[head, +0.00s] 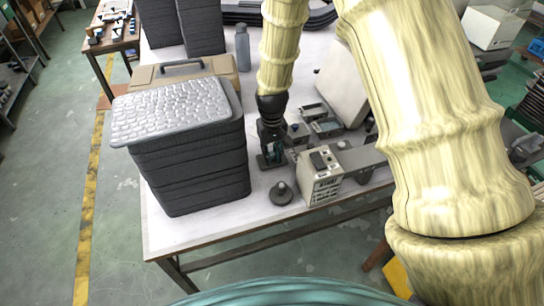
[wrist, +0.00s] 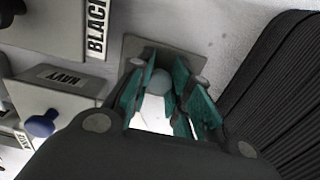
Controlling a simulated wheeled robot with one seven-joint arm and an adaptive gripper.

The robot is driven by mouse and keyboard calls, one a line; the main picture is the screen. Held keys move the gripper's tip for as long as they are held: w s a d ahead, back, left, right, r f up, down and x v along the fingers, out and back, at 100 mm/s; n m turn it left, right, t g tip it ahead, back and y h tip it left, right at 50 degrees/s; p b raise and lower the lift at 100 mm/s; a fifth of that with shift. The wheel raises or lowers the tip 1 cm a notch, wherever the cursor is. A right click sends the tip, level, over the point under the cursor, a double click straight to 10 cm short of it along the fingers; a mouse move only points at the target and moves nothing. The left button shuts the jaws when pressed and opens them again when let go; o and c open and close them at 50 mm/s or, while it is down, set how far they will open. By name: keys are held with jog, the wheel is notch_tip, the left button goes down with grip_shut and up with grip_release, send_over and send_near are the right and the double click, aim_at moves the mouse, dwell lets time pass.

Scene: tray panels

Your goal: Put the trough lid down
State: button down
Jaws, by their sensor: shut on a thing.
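My gripper (head: 268,152) points down over the white table, just right of a tall dark stack. In the wrist view its teal-padded fingers (wrist: 158,100) are shut on a rounded grey knob (wrist: 160,82). A flat grey-brown plate, which looks like the trough lid (wrist: 205,62), lies behind the fingers with the knob. The lid also shows in the head view as a small dark plate (head: 264,162) at the fingertips. Whether it touches the table cannot be told. Small troughs (head: 325,127) stand to the right of my gripper, partly hidden.
The dark stack (head: 200,175) with a pebbled grey top stands close left. A beige box (head: 322,178) and a dark round knobbed piece (head: 281,193) are near the front edge. A grey bottle (head: 242,48) stands behind.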

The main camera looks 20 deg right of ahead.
aim_at(272, 154)
dwell(0.3)
jog(key=c, duration=1.3)
grip_release()
jog(key=shift+r, duration=0.1)
notch_tip(272, 154, up, 12)
jog(key=shift+r+b, duration=0.1)
jog(key=shift+b, duration=0.75)
